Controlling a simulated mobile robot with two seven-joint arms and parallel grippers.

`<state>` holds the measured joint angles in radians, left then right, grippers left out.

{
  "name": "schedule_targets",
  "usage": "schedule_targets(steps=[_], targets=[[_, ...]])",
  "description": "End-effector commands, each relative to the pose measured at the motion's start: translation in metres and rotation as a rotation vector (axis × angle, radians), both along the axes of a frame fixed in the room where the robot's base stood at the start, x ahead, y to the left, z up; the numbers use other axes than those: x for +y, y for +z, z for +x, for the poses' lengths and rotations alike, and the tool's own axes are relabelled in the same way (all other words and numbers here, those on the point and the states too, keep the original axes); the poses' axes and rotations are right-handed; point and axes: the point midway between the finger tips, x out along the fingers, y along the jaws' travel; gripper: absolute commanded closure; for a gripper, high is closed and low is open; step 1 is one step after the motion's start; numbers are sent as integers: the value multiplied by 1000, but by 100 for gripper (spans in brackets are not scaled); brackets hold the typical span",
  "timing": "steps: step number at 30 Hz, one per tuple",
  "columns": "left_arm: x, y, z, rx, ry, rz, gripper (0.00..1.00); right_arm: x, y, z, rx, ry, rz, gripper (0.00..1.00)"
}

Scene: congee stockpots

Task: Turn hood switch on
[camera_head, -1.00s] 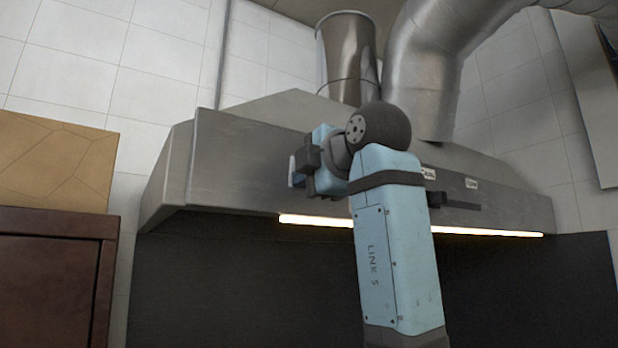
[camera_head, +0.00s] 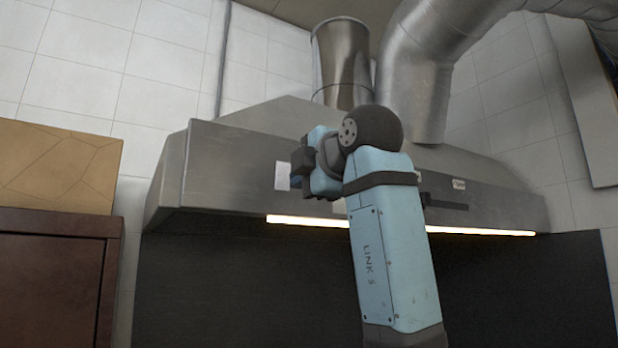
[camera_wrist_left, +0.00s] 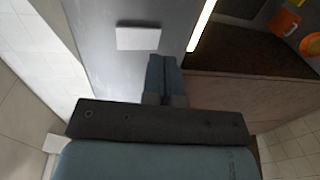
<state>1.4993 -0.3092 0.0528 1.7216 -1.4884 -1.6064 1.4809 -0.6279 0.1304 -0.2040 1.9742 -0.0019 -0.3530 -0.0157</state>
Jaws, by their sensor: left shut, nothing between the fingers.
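A white switch plate (camera_head: 282,176) is on the front face of the steel range hood (camera_head: 235,165), left of its middle. It also shows in the left wrist view as a pale rectangle (camera_wrist_left: 138,38). My left gripper (camera_head: 297,181) is just right of the plate in the head view. In the left wrist view its two blue fingers (camera_wrist_left: 164,62) are together with nothing between them, and their tips are to the lower right of the plate. Whether they touch the hood is unclear. The plate's markings are too small to read. My right gripper is not in view.
A lit strip (camera_head: 300,220) runs along the hood's lower edge. A dark slot-like bar (camera_head: 448,205) and a small label (camera_head: 459,184) are on the hood's right part. A brown cabinet (camera_head: 55,275) with a cardboard box (camera_head: 55,165) stands at left.

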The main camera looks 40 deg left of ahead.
Motion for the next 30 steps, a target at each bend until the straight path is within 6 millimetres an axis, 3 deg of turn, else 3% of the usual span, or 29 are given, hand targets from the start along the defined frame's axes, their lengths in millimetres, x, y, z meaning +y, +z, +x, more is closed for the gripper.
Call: schedule_targets(steps=[2, 9, 15, 30], targets=[[-1, -3, -2, 0, -1, 1, 100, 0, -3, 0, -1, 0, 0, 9], [-56, -12, -24, 0, -3, 1, 100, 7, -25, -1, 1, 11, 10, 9], [-82, -13, -35, -1, 1, 2, 100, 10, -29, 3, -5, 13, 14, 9], [-90, -12, -38, 1, 0, 0, 100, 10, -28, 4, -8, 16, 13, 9]])
